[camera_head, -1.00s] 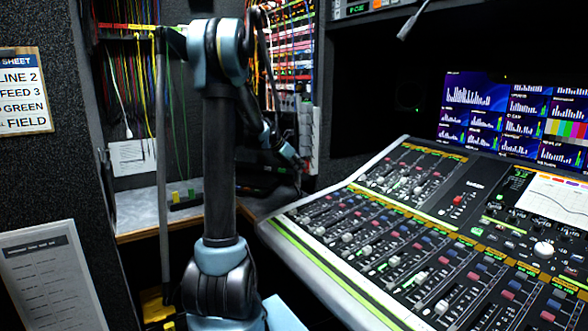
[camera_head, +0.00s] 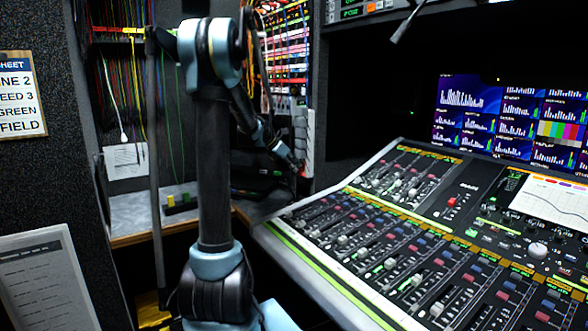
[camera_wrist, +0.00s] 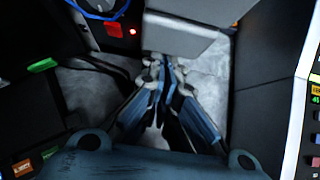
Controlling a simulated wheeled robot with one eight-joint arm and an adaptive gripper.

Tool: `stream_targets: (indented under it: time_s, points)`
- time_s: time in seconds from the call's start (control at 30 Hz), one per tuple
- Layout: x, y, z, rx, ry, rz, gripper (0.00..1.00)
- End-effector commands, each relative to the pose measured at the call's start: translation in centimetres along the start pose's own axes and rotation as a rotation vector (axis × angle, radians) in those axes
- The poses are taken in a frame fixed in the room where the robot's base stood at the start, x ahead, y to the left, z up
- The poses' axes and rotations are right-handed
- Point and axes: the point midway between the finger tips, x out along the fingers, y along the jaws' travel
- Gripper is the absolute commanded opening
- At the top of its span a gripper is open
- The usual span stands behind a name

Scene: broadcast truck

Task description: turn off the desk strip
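In the head view, a black strip (camera_head: 180,207) with yellow and green pieces on it lies on the grey desk at the left, behind my arm. In the wrist view, a dark unit with a red square switch (camera_wrist: 114,29) and a small lit red light sits at the upper left. I cannot tell whether this unit is the desk strip. My gripper (camera_wrist: 164,66) points down over a grey surface, its fingertips close together with nothing visible between them. In the head view, my gripper (camera_head: 294,162) is small and dark at the desk's back right, apart from the black strip.
A large mixing console (camera_head: 400,245) fills the right, with lit monitors (camera_head: 510,115) behind it. A patch rack with coloured cables (camera_head: 285,60) stands behind my arm. In the wrist view, a grey box (camera_wrist: 180,32) is just beyond the fingertips and a green piece (camera_wrist: 42,65) is at left.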

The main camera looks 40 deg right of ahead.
Motion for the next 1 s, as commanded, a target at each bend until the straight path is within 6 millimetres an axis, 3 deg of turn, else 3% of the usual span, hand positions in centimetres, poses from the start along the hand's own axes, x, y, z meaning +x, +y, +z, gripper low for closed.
stream_targets:
  time_s: [0.13,0.4,0.6,0.8,1.0]
  points:
    - [-2.3,0.3,-2.0,-0.004,0.003,0.006,0.00]
    - [-7.7,0.2,-1.2,-0.004,0.004,0.006,0.00]
    - [-10.7,0.2,-0.8,-0.004,0.005,0.006,0.00]
    - [-12.1,0.2,-0.5,-0.003,0.006,0.006,0.00]
    - [-12.2,0.2,-0.4,-0.002,0.006,0.005,0.00]
